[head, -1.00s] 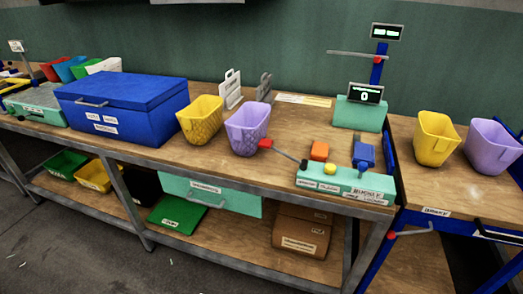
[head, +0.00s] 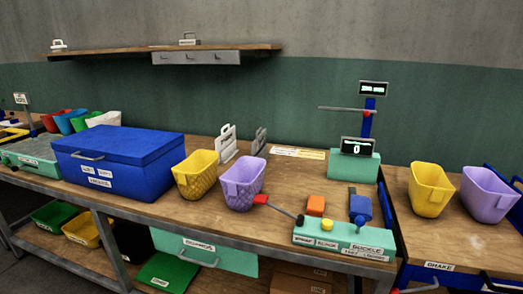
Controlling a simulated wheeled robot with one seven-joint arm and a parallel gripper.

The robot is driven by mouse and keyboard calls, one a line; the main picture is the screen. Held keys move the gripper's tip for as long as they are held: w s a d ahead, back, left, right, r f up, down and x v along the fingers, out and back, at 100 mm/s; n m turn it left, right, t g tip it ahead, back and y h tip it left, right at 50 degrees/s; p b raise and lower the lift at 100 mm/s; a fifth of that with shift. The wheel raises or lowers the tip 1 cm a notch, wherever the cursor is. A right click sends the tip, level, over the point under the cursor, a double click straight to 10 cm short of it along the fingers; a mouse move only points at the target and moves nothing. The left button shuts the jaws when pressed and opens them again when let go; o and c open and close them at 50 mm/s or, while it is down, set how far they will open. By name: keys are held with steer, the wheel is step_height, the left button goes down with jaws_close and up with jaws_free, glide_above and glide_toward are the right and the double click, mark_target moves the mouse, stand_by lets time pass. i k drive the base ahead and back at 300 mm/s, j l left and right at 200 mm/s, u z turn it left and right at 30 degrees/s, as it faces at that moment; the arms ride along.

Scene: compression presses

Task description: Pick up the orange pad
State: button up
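The orange pad (head: 315,205) is a small block on the workbench. It sits just behind the teal press base (head: 345,236), near its left part. A blue block-like part (head: 360,208) stands to its right, and a yellow button (head: 327,225) is in front of it. A lever with a red grip (head: 262,199) reaches out to the left of the base. My gripper does not show in this view.
Purple (head: 242,183) and yellow (head: 196,174) baskets and a blue chest (head: 118,163) stand left on the bench. A teal scale (head: 353,167) stands behind. More yellow (head: 430,189) and purple (head: 487,194) baskets stand right. Bench wood between the pad and scale is clear.

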mark_target(315, 207)
steer(key=i+j+u, duration=0.3)
steer(key=i+j, duration=0.5)
steer(key=i, duration=0.05)
